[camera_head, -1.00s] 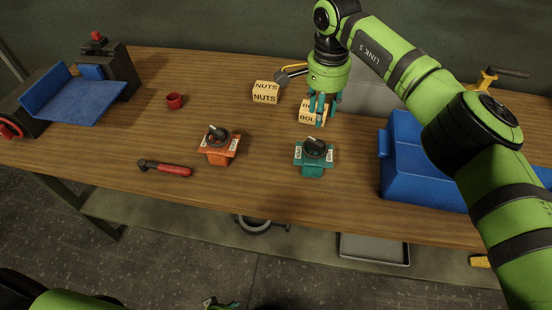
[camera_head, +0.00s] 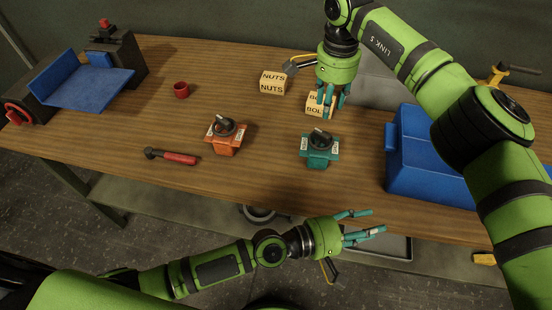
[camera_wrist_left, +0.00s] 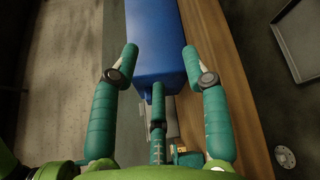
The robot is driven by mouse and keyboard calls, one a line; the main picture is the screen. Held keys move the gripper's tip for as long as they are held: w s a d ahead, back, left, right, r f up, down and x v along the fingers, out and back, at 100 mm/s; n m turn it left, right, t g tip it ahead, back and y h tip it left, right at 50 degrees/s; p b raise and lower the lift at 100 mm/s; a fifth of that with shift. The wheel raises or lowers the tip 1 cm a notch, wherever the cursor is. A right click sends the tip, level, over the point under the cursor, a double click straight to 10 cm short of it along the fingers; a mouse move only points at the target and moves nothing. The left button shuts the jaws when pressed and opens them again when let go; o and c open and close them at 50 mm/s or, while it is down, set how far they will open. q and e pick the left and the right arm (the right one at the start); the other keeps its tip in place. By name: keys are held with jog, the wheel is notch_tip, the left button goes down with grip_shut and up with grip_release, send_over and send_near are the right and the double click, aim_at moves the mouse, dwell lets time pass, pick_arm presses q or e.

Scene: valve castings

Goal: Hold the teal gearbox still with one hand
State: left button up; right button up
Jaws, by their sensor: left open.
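The teal gearbox (camera_head: 320,152) stands upright on the wooden bench near its front edge, with a dark handle on top and white labels at its sides. My left gripper (camera_head: 364,226) is in front of the bench edge, to the lower right of the gearbox and apart from it. Its teal fingers are spread and empty, as the left wrist view also shows (camera_wrist_left: 160,62). My right gripper (camera_head: 328,98) points down behind the gearbox, its fingers overlapping a bolts box (camera_head: 314,108). Whether they are closed or touch that box cannot be told.
An orange gearbox (camera_head: 226,138) stands left of the teal one, with a red-handled tool (camera_head: 175,157) nearby. A nuts box (camera_head: 272,87) and red cup (camera_head: 181,90) are further back. A blue toolbox (camera_head: 420,170) is at the right. Bench wood between the gearboxes is clear.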

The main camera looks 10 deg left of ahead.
pick_arm(q)
jog(key=w+a+y, duration=0.1)
jog(key=w+a, duration=0.1)
jog(key=a, duration=0.2)
jog(key=w+a+t+y, duration=0.1)
jog(key=w+a, duration=0.2)
jog(key=a, duration=0.2)
jog(key=w+a+f+m+t, duration=0.1)
jog(key=w+a, duration=0.2)
jog(key=a, duration=0.1)
jog(key=shift+a+y, duration=0.3)
jog(key=shift+y, duration=0.1)
jog(key=t+y, duration=0.1)
jog(key=y, duration=0.1)
send_near(302, 153)
jog(key=shift+w+d+f+m, duration=0.1)
jog(key=shift+w+d+m, duration=0.1)
jog(key=shift+d, duration=0.15)
jog(key=shift+w+d+f+m, duration=0.1)
jog(key=shift+w+d+f, duration=0.1)
jog(key=shift+d, duration=0.15)
jog(key=shift+w+a+r, duration=0.1)
jog(key=shift+w, duration=0.1)
jog(key=x, duration=0.6)
jog(key=shift+w, duration=0.35)
grip_shut()
jog(key=shift+s, duration=0.1)
